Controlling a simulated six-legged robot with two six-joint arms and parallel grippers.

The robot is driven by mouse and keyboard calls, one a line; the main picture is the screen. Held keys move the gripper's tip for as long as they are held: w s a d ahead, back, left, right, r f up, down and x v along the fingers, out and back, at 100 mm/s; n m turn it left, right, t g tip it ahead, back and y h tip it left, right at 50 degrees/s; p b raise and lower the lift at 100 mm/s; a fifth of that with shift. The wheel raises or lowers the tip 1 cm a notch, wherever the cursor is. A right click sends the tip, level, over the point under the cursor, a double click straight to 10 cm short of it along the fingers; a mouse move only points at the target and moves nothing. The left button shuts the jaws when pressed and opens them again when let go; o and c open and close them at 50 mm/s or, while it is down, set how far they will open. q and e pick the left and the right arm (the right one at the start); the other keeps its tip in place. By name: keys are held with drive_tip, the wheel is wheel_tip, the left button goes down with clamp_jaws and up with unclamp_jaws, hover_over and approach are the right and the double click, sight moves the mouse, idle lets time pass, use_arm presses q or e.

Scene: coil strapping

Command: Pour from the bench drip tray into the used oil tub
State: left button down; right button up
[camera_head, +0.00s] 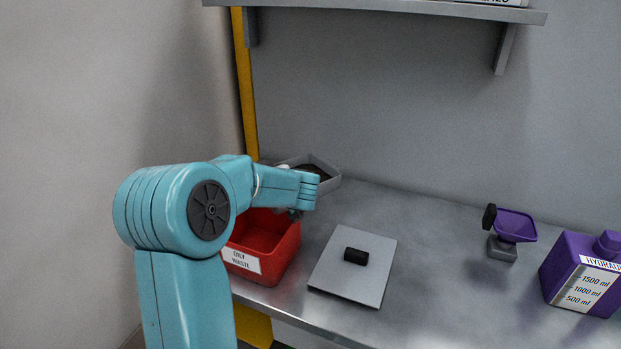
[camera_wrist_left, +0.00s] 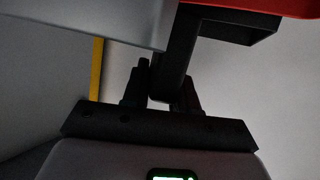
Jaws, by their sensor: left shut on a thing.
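The grey drip tray (camera_head: 330,184) is at the back left of the bench, partly hidden behind my left arm, with something dark inside. My left gripper (camera_head: 296,213) is in front of it, over the back right of a red tub. In the left wrist view, the jaws (camera_wrist_left: 162,98) are shut on a dark bar, which looks like the tray's handle. A broad grey surface (camera_wrist_left: 85,22) runs beside that bar. The red tub (camera_head: 283,253) is labelled "OILY WASTE"; no label reading used oil shows. My right gripper is out of view.
A grey plate (camera_head: 345,286) with a black block (camera_head: 356,256) lies right of the red tub. A purple scoop-like thing (camera_head: 515,226) on a grey base and a purple jug (camera_head: 583,273) stand at the right. A shelf (camera_head: 380,10) hangs above.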

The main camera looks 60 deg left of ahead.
use_arm(q)
drive_tip(key=s+a+n+g+h+b, duration=0.1)
drive_tip(key=s+a+n+g, duration=0.2)
drive_tip(key=s, duration=1.2)
drive_tip(key=s+a+n+g+h+b, duration=0.1)
drive_tip(key=s+a+n+g+b, duration=0.1)
drive_tip(key=s, duration=1.4)
drive_tip(key=shift+a+n+g+h, duration=0.3)
drive_tip(key=shift+a+n+g, duration=0.1)
drive_tip(key=shift+n+g, duration=0.55)
drive_tip(key=shift+w, duration=0.1)
